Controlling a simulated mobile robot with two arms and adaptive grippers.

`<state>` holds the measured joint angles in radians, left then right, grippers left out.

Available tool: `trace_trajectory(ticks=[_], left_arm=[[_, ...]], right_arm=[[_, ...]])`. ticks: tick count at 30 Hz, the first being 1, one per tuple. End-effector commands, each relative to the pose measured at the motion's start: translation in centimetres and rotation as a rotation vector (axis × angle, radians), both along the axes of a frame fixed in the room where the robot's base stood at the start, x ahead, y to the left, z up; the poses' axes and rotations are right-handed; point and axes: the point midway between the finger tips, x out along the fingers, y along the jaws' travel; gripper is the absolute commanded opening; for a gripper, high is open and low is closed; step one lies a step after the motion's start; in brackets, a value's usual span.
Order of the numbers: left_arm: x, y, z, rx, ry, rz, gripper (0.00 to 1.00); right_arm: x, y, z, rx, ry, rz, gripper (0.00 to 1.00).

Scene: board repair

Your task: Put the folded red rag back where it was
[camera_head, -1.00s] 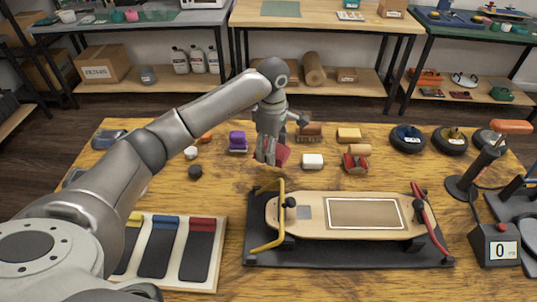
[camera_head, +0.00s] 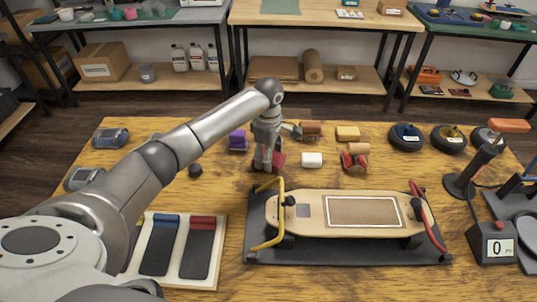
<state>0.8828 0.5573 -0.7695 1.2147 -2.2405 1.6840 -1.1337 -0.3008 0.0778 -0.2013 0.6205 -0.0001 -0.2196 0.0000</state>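The folded red rag (camera_head: 279,161) is at the middle of the wooden table, partly hidden behind my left gripper (camera_head: 266,166). My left gripper points down, with its fingers at the rag, and appears shut on it. The rag is at or just above the table surface; I cannot tell whether it touches. My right gripper is not in view.
A white block (camera_head: 312,160) lies just right of the rag, and a purple-topped item (camera_head: 238,141) lies to its left. In front, a skateboard deck (camera_head: 345,213) sits in a black fixture with a yellow clamp (camera_head: 268,243). A brown brush (camera_head: 311,130) lies behind.

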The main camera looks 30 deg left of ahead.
Motion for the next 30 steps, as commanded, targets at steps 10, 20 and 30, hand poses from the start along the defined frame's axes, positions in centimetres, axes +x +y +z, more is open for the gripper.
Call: trace_trajectory(ticks=[10, 20, 30], left_arm=[[0.0, 0.0, -0.1, 0.0, 0.0, 0.001, 0.79], [0.1, 0.0, 0.7, -0.001, -0.003, 0.0, 0.79], [0.1, 0.1, 7.6, 0.001, -0.006, 0.0, 0.79]], right_arm=[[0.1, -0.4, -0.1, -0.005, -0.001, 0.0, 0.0], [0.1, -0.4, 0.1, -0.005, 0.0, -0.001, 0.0], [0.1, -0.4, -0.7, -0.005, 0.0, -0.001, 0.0]])
